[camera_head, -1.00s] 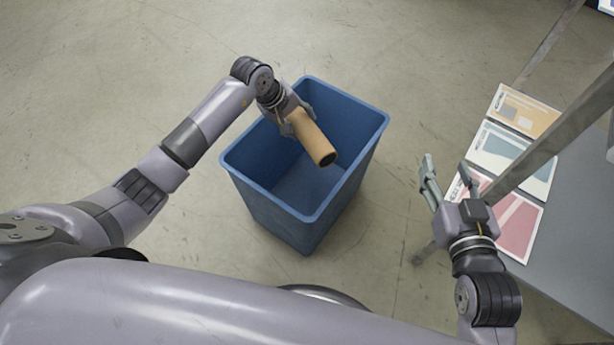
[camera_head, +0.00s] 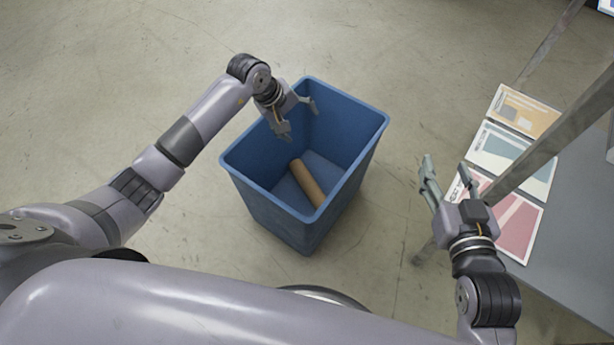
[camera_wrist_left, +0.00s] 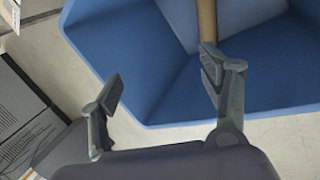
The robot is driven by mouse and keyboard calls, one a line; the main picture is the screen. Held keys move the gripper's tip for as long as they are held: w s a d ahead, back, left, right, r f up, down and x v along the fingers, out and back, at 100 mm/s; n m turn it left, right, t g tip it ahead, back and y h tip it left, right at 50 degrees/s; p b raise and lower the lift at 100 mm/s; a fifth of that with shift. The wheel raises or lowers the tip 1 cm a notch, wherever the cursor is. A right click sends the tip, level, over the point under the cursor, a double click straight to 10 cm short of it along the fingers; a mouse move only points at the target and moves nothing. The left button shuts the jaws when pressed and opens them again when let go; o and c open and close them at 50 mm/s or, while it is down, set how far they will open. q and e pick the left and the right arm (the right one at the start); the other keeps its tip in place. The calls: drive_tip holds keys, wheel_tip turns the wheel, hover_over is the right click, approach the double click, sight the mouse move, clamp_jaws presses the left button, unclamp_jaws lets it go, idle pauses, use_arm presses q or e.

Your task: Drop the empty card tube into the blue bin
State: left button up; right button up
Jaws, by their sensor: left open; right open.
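The blue bin (camera_head: 275,215) stands upright on the floor in the middle of the head view. The brown card tube (camera_head: 308,182) lies tilted inside it, low down, its near end by the near wall. My left gripper (camera_head: 300,120) is open and empty above the bin's far left part, apart from the tube. In the left wrist view the open fingers (camera_wrist_left: 160,88) show over the blue bin (camera_wrist_left: 130,60), with part of the tube (camera_wrist_left: 207,20) beyond one finger. My right gripper (camera_head: 448,178) is open and empty, right of the bin.
A grey table (camera_head: 570,250) at the right carries several printed sheets (camera_head: 512,158). A metal post (camera_head: 545,145) rises close to my right gripper. The floor left of and behind the bin is clear.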

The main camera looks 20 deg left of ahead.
use_arm(q)
drive_tip(key=v, duration=1.1)
drive_tip(key=shift+d, duration=0.1)
